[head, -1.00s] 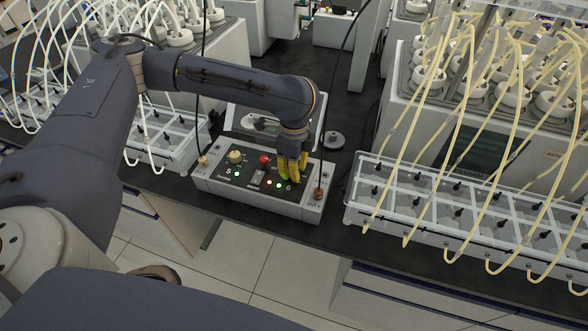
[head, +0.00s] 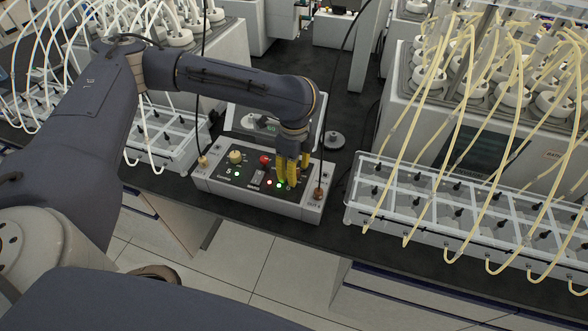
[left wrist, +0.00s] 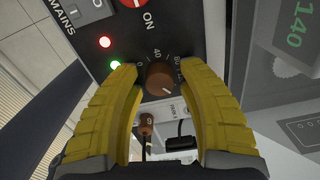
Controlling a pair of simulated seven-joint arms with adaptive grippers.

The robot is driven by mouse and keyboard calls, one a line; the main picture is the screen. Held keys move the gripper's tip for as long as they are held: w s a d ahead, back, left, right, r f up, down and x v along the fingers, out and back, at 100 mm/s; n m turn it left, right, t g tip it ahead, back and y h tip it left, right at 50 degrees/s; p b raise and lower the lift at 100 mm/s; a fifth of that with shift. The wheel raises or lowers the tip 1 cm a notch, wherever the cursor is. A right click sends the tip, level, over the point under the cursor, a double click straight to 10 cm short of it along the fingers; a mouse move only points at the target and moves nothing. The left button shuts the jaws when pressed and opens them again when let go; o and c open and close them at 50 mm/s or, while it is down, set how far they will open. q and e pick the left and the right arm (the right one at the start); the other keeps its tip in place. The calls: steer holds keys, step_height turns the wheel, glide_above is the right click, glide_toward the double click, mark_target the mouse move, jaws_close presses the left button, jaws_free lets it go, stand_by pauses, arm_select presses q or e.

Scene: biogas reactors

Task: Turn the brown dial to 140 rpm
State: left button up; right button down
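The brown dial (left wrist: 159,77) sits on the dark face of the control box (head: 205,181), with a printed scale around it showing 0, 40 and 80. My left gripper (left wrist: 156,68) is open, with one yellow finger on each side of the dial. A gap shows between the dial and both fingers. In the head view my left gripper (head: 286,171) points down at the right part of the box and hides the dial. A display (left wrist: 293,25) reads 140 in green. My right gripper is not in view.
A red knob (head: 265,160), a cream knob (head: 235,157), a mains switch (left wrist: 87,10) and lit lamps share the panel. A clear-walled tray (head: 450,250) with yellow tubes stands to the right.

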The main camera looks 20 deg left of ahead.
arm_select(q)
steer(key=shift+o, duration=1.1)
step_height(320, 180, up, 12)
